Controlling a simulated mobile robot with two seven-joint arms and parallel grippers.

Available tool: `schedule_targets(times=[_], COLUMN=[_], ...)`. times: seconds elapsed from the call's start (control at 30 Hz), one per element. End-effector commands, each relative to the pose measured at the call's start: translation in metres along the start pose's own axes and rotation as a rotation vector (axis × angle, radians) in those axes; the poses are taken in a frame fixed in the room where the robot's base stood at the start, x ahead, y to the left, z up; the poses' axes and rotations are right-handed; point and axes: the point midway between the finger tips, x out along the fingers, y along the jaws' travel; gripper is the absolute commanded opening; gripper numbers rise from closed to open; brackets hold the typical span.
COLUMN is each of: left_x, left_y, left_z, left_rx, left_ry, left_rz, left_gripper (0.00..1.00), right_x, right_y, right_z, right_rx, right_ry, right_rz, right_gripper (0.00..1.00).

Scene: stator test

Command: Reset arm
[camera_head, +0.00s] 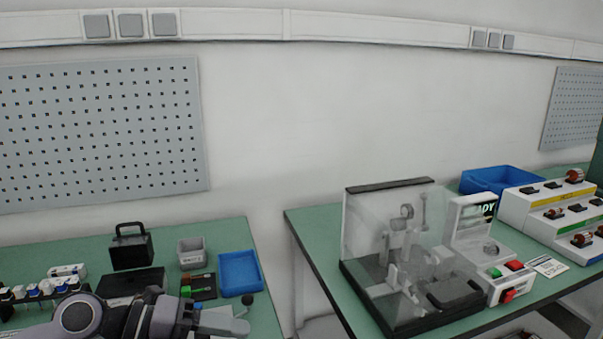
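My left arm reaches in along the bottom left, low over the left green table (262,318). Its gripper (222,322) is at the bottom edge, in front of a small blue tray (239,273). The gripper is small and partly cut off, so I cannot tell whether its fingers are apart or hold anything. My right arm and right gripper are not in view.
Near my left arm are a black case (131,247), a grey bin (191,252) and a small dark board (199,286). A clear-covered test machine (395,250), a blue crate (490,180) and a tiered rack (545,207) stand on the right table. A gap separates the tables.

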Motion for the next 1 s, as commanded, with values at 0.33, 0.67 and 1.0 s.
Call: schedule_targets(times=[0.33, 0.67, 1.0], left_x=[-0.004, -0.061, -0.085], left_y=[-0.083, -0.031, 0.119], left_z=[-0.002, 0.034, -0.009], left_rx=[-0.305, -0.854, -1.547], left_ry=[-0.256, -0.723, -1.207], left_rz=[-0.702, -1.007, -0.818], left_gripper=[0.53, 0.53, 0.53], right_x=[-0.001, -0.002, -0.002], right_y=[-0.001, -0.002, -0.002], right_z=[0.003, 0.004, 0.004], right_rx=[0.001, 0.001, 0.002], right_ry=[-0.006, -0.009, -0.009], right_rz=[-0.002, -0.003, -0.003], right_gripper=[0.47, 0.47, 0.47])
